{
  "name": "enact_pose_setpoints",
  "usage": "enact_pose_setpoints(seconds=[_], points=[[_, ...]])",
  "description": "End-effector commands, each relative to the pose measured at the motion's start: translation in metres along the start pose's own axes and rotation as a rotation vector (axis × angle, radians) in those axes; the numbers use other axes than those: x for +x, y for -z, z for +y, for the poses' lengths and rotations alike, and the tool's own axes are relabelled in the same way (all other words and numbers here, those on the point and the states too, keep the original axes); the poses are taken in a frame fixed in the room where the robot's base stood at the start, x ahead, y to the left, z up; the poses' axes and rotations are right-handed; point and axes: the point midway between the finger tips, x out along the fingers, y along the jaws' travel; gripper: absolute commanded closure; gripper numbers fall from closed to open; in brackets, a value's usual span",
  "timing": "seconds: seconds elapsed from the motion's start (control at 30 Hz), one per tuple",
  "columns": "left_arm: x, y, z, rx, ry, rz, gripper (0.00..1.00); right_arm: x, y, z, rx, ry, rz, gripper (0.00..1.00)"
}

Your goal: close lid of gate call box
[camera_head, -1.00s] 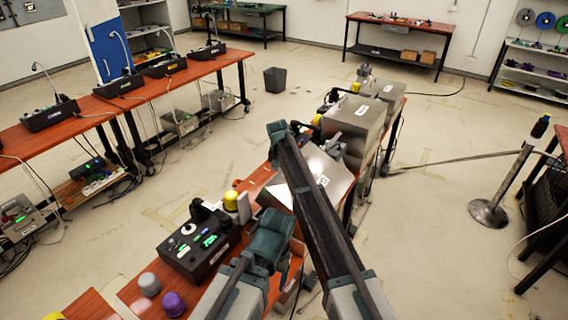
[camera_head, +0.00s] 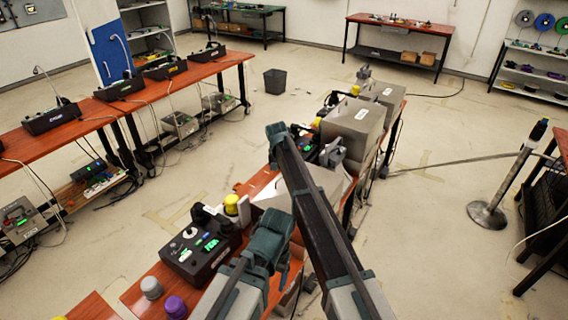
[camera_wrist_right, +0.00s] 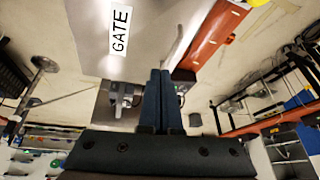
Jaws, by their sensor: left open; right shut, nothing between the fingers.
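The gate call box is a silver metal box. Its flat lid (camera_wrist_right: 100,50) fills the top of the right wrist view, with a white GATE label (camera_wrist_right: 120,30). In the head view the box (camera_head: 325,183) stands on the orange table, partly hidden behind my arm. I cannot tell whether its lid lies fully flush.
A grey device (camera_head: 332,152) stands just beyond the box, with another silver box (camera_head: 352,125) behind. A black phone console (camera_head: 203,245) with a green display sits on the near table, with grey (camera_head: 150,287) and purple (camera_head: 175,306) knobs nearby.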

Motion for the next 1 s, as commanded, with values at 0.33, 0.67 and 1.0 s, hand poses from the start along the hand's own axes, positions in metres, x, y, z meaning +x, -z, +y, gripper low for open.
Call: enact_pose_setpoints(seconds=[0.33, 0.67, 1.0], points=[[-0.06, -0.004, -0.005, -0.008, -0.002, -0.001, 0.25, -0.066, 0.002, 0.001, 0.0, 0.0, 0.0, 1.0], [-0.097, -0.006, -0.009, -0.003, -0.002, -0.003, 0.25, -0.108, 0.001, 0.0, 0.0, 0.0, 0.0, 1.0], [-0.098, -0.006, -0.009, -0.002, -0.002, -0.003, 0.25, -0.109, 0.0, 0.0, 0.0, 0.0, 0.0, 1.0]])
